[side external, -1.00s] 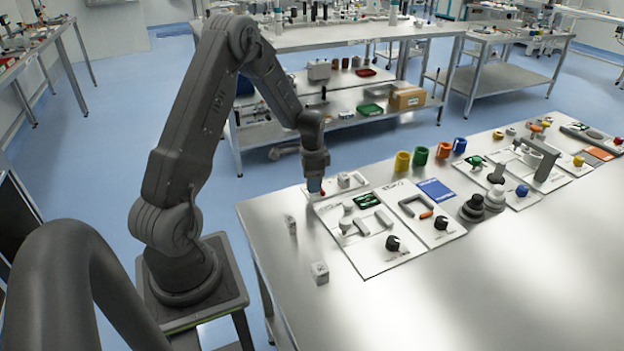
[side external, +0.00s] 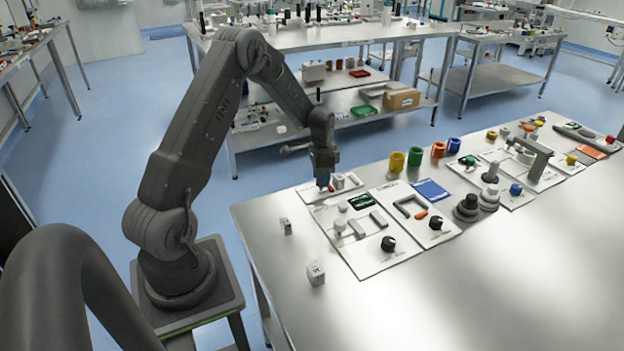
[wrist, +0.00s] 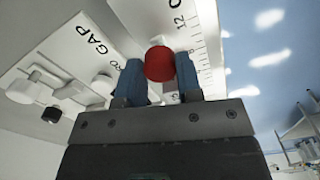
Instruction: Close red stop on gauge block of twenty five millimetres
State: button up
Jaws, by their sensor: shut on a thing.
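The red stop (wrist: 159,63) is a round red knob between the two blue fingertips of my gripper (wrist: 159,78) in the wrist view. My gripper is shut on it. It stands over a white plate with a printed scale (wrist: 195,40) and lettering. In the side external view my gripper (side external: 323,183) is down at the far left panel of the bench, and the red knob is mostly hidden by it. A pale block (side external: 338,181) is just right of the gripper on the same panel. I cannot read which block is the twenty five millimetre one.
Two small pale blocks, one (side external: 285,226) and another (side external: 316,273), stand on the bare metal bench (side external: 420,300). A panel with a black knob (side external: 388,244) lies in front of the gripper. Coloured cups (side external: 415,156) stand farther back. The bench's front is clear.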

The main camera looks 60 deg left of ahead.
jog(key=shift+w, duration=0.1)
jog(key=o, duration=0.7)
jog(key=shift+r, duration=0.1)
notch_tip(320, 180, up, 14)
jog(key=shift+f, duration=0.15)
dwell(0.3)
